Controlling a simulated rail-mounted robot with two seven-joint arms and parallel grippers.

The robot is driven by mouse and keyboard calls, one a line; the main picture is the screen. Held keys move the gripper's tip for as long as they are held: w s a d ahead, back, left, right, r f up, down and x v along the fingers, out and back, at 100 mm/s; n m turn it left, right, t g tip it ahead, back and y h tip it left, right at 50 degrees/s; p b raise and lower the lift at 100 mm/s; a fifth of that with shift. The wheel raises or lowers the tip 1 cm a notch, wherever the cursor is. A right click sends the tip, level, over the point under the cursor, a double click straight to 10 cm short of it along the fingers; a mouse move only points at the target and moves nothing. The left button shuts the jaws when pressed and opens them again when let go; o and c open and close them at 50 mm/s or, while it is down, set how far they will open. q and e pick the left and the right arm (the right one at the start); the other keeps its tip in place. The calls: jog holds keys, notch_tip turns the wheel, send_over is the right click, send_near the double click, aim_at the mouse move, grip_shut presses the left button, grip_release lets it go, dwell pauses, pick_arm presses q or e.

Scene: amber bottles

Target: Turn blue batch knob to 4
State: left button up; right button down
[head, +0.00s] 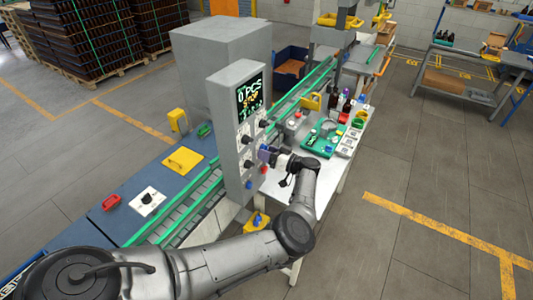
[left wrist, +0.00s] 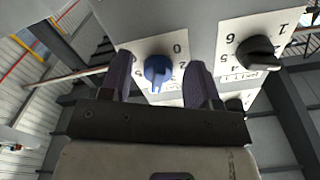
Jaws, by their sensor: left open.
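The blue knob (left wrist: 157,70) sits on a white dial plate (left wrist: 143,48) on the grey panel, seen in the left wrist view. My left gripper (left wrist: 161,66) is open, with one dark finger on each side of the knob and gaps showing between. In the head view my left gripper (head: 266,154) is at the right side of the upright control panel (head: 228,128). My right gripper is not in view.
A black numbered knob (left wrist: 257,50) is close to the right finger, with another dark knob below it. The panel has a screen (head: 250,95) on top. A green tray (head: 322,138) and small bins stand on the white table behind. A conveyor (head: 190,212) runs past the panel.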

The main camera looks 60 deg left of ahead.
pick_arm(q)
jog(key=b+v, duration=0.4)
jog(key=v, duration=0.9)
jog(key=shift+w+d, duration=0.1)
jog(key=shift+n, duration=0.3)
